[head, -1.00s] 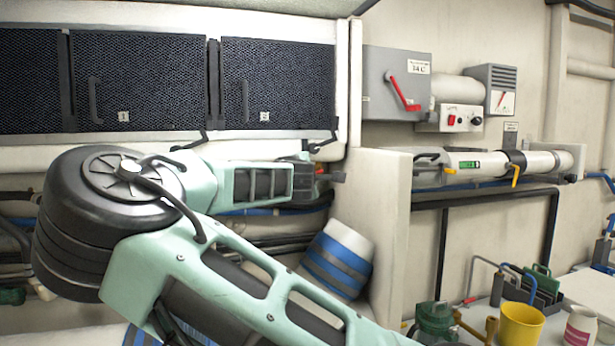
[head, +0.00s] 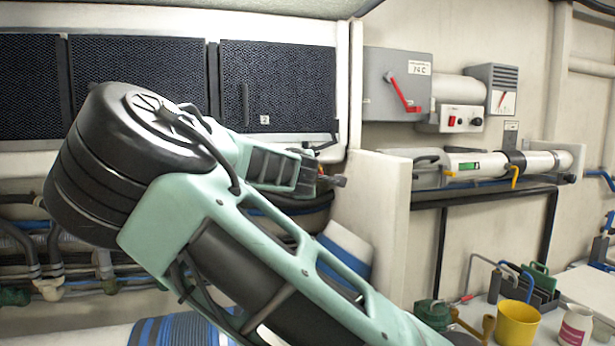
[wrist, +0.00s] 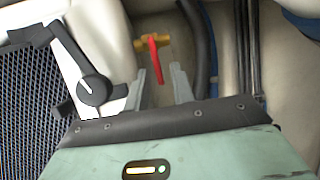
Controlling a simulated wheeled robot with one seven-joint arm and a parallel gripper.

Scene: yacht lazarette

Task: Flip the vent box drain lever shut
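In the wrist view a red-handled lever (wrist: 153,60) on a yellow fitting stands beyond my fingertips, roughly in line with the gap between them. No label shows which lever is the vent box drain lever. A black lever (wrist: 91,86) with a white mark on its round hub sits left of my fingers, beside the blue-black mesh panel (wrist: 30,95). My gripper (wrist: 160,82) is open and empty, its two grey fingers apart. In the head view my gripper (head: 338,181) is just below the right mesh panel (head: 290,80), and my arm hides part of the area.
Dark hoses (wrist: 200,45) run close right of my fingers. In the head view a pale upright partition (head: 375,220) stands right of my gripper. Further right are a grey switch box (head: 385,75), a white cylinder (head: 475,165) and a bench with a yellow cup (head: 517,318).

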